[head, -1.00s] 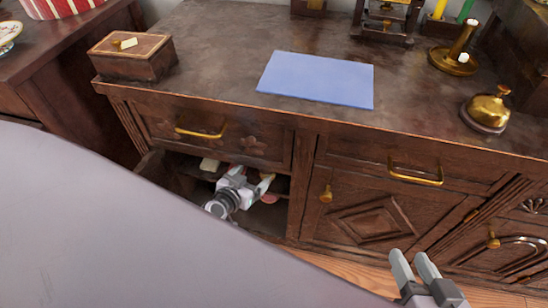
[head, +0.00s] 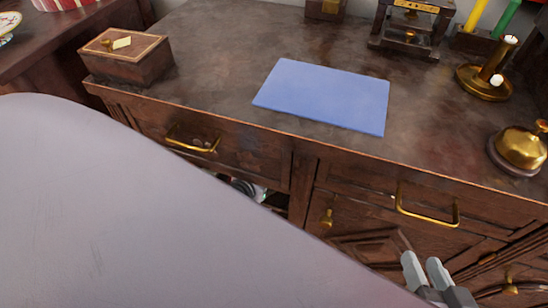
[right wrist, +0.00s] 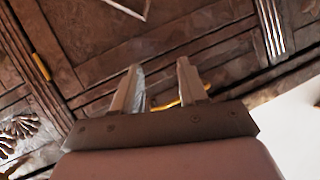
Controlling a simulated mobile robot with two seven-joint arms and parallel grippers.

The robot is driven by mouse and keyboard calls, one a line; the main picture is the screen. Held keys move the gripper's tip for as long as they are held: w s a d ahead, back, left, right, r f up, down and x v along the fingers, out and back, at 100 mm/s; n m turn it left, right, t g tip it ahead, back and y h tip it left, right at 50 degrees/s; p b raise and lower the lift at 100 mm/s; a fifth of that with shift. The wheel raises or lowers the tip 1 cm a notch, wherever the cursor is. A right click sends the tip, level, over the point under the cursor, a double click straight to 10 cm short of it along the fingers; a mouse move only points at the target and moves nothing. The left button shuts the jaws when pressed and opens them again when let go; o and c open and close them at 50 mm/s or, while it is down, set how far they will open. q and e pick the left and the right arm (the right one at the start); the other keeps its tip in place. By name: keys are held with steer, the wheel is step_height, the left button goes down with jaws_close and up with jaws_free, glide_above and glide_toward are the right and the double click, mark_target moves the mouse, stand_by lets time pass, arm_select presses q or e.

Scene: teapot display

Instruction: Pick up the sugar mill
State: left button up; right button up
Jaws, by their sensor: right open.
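I cannot tell for certain which thing is the sugar mill. A dark, frame-like device with brass parts (head: 408,30) stands at the back right of the cabinet top in the head view, cut by the upper edge. My right gripper (head: 421,260) is open and empty, low in front of the cabinet doors and well away from that device. In the right wrist view its two fingers (right wrist: 160,72) stand apart before carved wood, with a brass handle behind. Only a small pale and dark piece, seemingly of my left gripper (head: 246,188), shows by the open lower compartment; its fingers are hidden.
A blue mat (head: 325,95) lies on the cabinet top (head: 220,70). A wooden box (head: 125,58) stands left; a brass candlestick (head: 487,75) and a brass bell (head: 520,150) stand right. Brass handles (head: 428,210) stick out in front. My large grey part covers the lower left.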

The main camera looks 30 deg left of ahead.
arm_select(q)
steer(key=shift+s, duration=0.1)
steer(key=c, duration=1.4)
steer(key=shift+c, duration=0.2)
steer(key=shift+r, duration=0.15)
